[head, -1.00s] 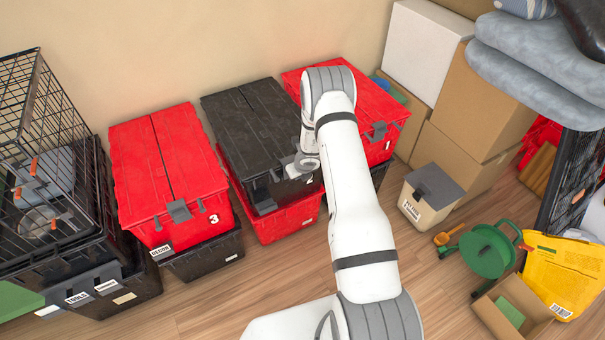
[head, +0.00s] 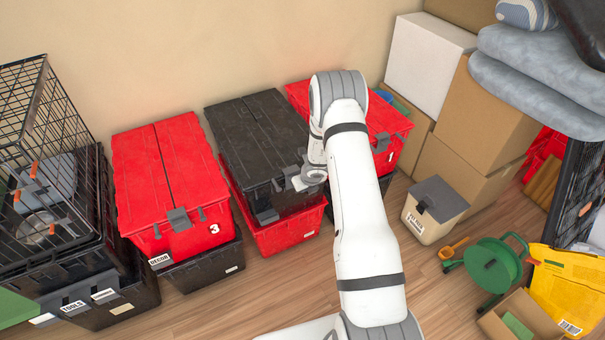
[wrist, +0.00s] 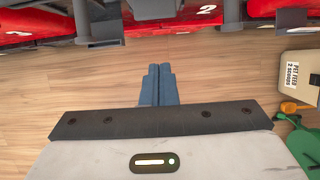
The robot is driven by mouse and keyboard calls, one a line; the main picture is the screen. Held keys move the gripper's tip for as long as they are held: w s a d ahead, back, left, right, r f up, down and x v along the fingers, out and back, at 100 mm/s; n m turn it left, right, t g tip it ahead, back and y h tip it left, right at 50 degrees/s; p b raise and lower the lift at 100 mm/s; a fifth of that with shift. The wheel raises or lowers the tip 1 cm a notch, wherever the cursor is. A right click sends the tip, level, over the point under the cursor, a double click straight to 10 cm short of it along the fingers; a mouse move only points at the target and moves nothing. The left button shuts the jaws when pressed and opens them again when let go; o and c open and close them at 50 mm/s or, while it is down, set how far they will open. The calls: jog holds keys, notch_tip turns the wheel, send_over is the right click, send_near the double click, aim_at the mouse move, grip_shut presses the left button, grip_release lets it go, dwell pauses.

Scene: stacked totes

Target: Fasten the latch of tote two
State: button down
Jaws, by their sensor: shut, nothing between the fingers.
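Tote two is the black tote (head: 255,135), stacked on a red tote in the head view. Its grey latch (head: 267,214) is at the front; I cannot tell whether it is fastened. The wrist view shows a white "2" (wrist: 206,29) at the top edge and a grey latch part (wrist: 153,9) left of it. My gripper's blue-grey fingers (wrist: 158,68) are together and empty, pointing toward the tote fronts, with floor visible around them. In the head view my wrist is by the black tote's front right corner and hides part of it; the fingers cannot be made out.
Red tote three (head: 170,180) stands left and red tote one (head: 395,130) right, both with front latches. A pet-feed bin (head: 432,210), green reel (head: 492,268) and cardboard box (head: 520,318) are on the right. Wood floor (head: 225,300) in front is clear.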

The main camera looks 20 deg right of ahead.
notch_tip(320, 180, up, 10)
jog(key=w+p, duration=0.2)
jog(key=p, duration=0.6)
jog(key=shift+a+f+p, duration=0.2)
jog(key=shift+f+p, duration=0.05)
jog(key=shift+p, duration=0.1)
